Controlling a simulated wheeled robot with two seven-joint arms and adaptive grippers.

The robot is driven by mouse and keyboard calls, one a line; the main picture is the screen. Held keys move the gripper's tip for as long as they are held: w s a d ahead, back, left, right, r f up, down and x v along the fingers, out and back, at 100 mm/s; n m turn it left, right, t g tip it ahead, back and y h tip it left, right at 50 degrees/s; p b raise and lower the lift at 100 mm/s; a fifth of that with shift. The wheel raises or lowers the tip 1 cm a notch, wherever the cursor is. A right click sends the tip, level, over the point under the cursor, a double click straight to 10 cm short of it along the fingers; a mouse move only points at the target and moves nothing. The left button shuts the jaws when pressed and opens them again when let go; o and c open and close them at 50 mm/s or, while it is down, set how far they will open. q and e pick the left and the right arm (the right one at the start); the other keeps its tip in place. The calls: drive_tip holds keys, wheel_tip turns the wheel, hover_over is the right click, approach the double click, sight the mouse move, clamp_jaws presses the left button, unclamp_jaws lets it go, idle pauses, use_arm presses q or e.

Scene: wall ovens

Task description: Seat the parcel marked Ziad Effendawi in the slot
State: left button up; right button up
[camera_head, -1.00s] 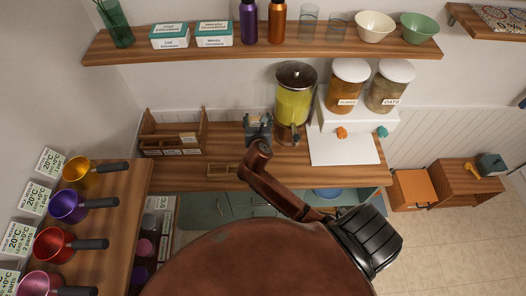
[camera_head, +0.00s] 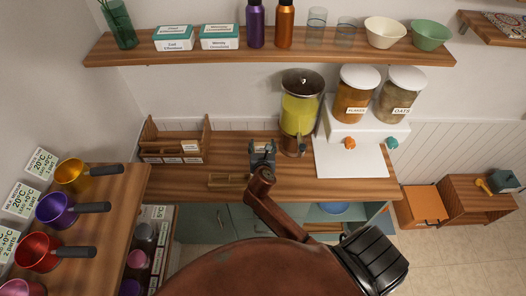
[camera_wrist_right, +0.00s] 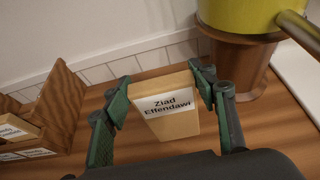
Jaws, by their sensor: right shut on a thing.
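The tan parcel labelled "Ziad Effendawi" (camera_wrist_right: 168,118) is between the green fingers of my right gripper (camera_wrist_right: 162,88) in the right wrist view. The gripper is shut on it, with the label facing the camera. Whether the parcel touches the counter is unclear. In the head view my right gripper (camera_head: 262,155) is over the counter, right of the wooden rack (camera_head: 150,132); the parcel is hidden there. The rack has compartments, and pale labels show at its front. It also shows at the left of the right wrist view (camera_wrist_right: 62,98). My left gripper is not in view.
A yellow drink dispenser (camera_head: 299,112) stands close behind and right of the gripper. A small wooden frame-like piece (camera_head: 228,181) is at the counter's front edge. A white stand (camera_head: 368,124) with jars is farther right. Bare counter (camera_head: 225,150) lies between rack and gripper.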

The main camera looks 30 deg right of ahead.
sight(262, 150)
drive_tip(key=shift+f, duration=2)
drive_tip(key=o, duration=1.5)
